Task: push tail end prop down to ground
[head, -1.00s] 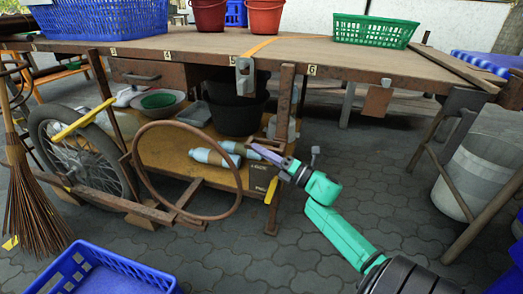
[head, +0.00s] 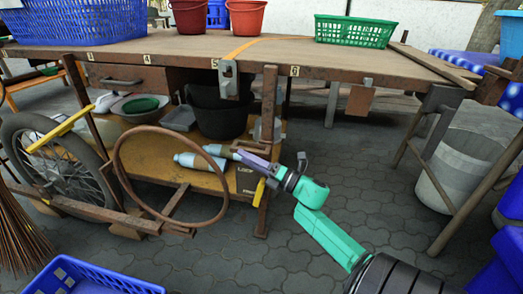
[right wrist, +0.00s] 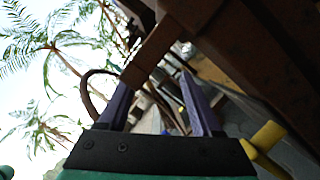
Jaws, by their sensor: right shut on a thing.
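A rusty upright post (head: 268,105) stands at the right front of the low yellow-brown shelf, its foot at the paving; I take it as the tail end prop, but cannot be sure. My right gripper (head: 246,157) reaches in from the right at mid-height of this post, in front of the shelf. In the right wrist view the purple fingers (right wrist: 158,95) have a rusty bar (right wrist: 150,52) running between them. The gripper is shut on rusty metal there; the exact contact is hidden. My left gripper is out of view.
A rusty ring (head: 121,176) and a spoked wheel (head: 50,150) stand left of my gripper. Grey-blue bottles (head: 197,161) lie on the shelf. The workbench (head: 340,60) spans above. A blue crate (head: 85,280) sits front left.

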